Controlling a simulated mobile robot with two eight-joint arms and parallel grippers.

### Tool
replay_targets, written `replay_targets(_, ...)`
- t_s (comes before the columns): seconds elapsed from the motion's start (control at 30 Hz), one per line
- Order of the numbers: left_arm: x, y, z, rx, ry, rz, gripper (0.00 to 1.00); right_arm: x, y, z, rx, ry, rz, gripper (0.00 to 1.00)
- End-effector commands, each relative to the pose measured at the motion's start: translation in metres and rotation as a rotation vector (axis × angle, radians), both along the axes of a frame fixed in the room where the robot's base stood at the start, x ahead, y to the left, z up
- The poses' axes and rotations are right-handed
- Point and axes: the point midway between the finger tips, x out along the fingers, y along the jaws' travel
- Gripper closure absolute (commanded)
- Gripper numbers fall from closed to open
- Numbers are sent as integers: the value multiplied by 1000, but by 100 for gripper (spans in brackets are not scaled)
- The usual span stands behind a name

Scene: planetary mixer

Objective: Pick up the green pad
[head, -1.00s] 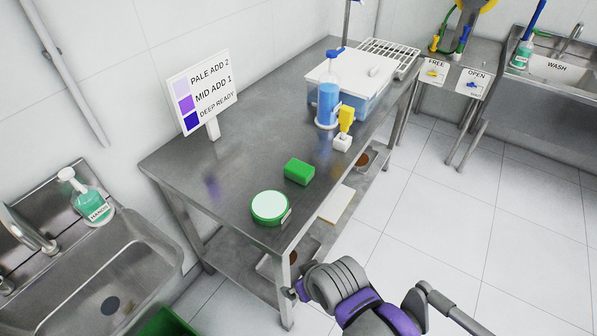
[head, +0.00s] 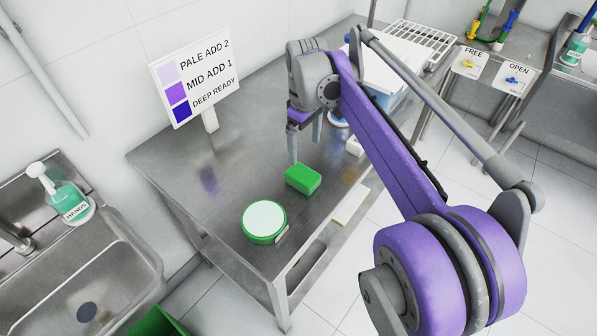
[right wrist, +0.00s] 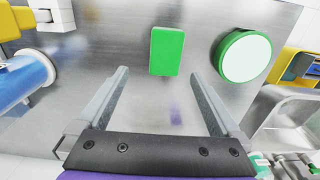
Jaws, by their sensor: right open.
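The green pad (head: 303,179) is a small green block lying flat on the steel table (head: 225,205), just behind a round green tub with a pale lid (head: 264,221). My right gripper (head: 305,140) is above the table, a little behind the pad, fingers pointing down. In the right wrist view the green pad (right wrist: 167,51) lies ahead of the open, empty fingers (right wrist: 158,88), roughly in line with the gap between them. The fingers do not touch it. My left gripper is not in view.
A sign with purple swatches (head: 193,79) stands at the table's back left. A blue bottle (right wrist: 22,80) and a yellow-topped item (right wrist: 58,12) stand left in the wrist view. A sink (head: 85,265) is at the left.

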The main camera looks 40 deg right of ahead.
Motion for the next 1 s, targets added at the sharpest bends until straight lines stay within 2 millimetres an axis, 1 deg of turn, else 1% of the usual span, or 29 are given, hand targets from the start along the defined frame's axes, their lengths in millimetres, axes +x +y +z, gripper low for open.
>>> replay_targets(0.2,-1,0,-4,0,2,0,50,0,1,-35,1,1,1,0)
replay_targets(0.3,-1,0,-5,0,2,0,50,0,1,-46,1,0,0,0)
replay_targets(0.47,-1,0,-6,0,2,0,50,-1,2,-57,0,0,0,0)
replay_targets(0.73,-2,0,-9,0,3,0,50,-3,7,-96,0,-1,0,0)
replay_targets(0.83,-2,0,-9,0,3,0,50,-3,7,-102,0,-1,0,0)
replay_targets(1.0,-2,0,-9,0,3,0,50,-3,7,-104,0,-1,0,0)
